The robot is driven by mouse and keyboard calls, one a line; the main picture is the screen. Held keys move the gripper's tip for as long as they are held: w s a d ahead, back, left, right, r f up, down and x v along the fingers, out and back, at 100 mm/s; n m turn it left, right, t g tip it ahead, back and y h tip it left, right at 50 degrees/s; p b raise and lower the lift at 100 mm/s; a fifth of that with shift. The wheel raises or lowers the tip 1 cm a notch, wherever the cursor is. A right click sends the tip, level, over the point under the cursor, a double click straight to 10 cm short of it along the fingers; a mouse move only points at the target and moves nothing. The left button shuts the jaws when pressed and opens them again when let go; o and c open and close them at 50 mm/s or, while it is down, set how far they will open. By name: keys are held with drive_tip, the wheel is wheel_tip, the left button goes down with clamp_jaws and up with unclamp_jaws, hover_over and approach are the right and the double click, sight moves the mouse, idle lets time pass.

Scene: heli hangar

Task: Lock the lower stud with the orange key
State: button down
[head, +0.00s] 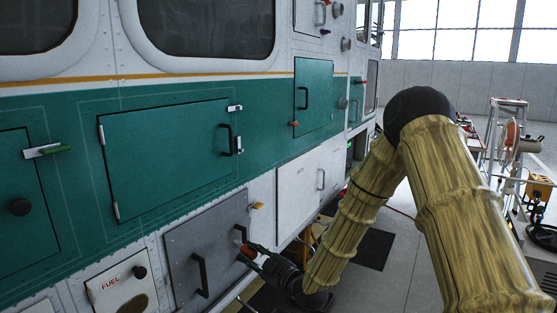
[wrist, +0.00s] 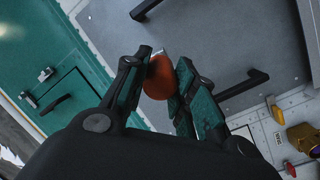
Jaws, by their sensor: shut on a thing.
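My gripper (head: 252,254) is at the right edge of the grey panel (head: 180,247), low on the green and white side wall. In the wrist view, my gripper (wrist: 160,80) is shut on the orange key (wrist: 157,80), with its rounded orange head between the two fingers. A small pale metal bit shows just beyond the head, against the grey panel (wrist: 205,40). I cannot tell whether the key is seated in a stud. The lower stud is not clearly visible, hidden by the key and fingers. In the head view the key is mostly hidden by the gripper.
The panel has a black handle (head: 201,277) and another black handle (head: 240,232) near the gripper. An orange-yellow latch (head: 257,206) is above right. A white door (head: 305,190) and a green hatch (head: 170,150) adjoin. Carts and a yellow box (head: 540,188) stand far right.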

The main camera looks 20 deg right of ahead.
drive_tip(key=w+d+r+n+y+p, duration=0.1)
drive_tip(key=w+d+r+p, duration=0.2)
drive_tip(key=r, duration=0.6)
drive_tip(key=w+d+r+n+g+y+p, duration=0.1)
drive_tip(key=w+d+r+p, duration=0.2)
drive_tip(key=r, duration=0.6)
drive_tip(key=w+d+r+n+g+y+p, duration=0.1)
drive_tip(key=w+d+r+p, duration=0.2)
drive_tip(key=r+p, duration=0.3)
wheel_tip(320, 180, up, 3)
drive_tip(key=shift+w+r, duration=0.15)
drive_tip(key=shift+w, duration=0.3)
drive_tip(key=shift+b+x, duration=1.7)
drive_tip(key=shift+b, duration=0.2)
idle(3.1)
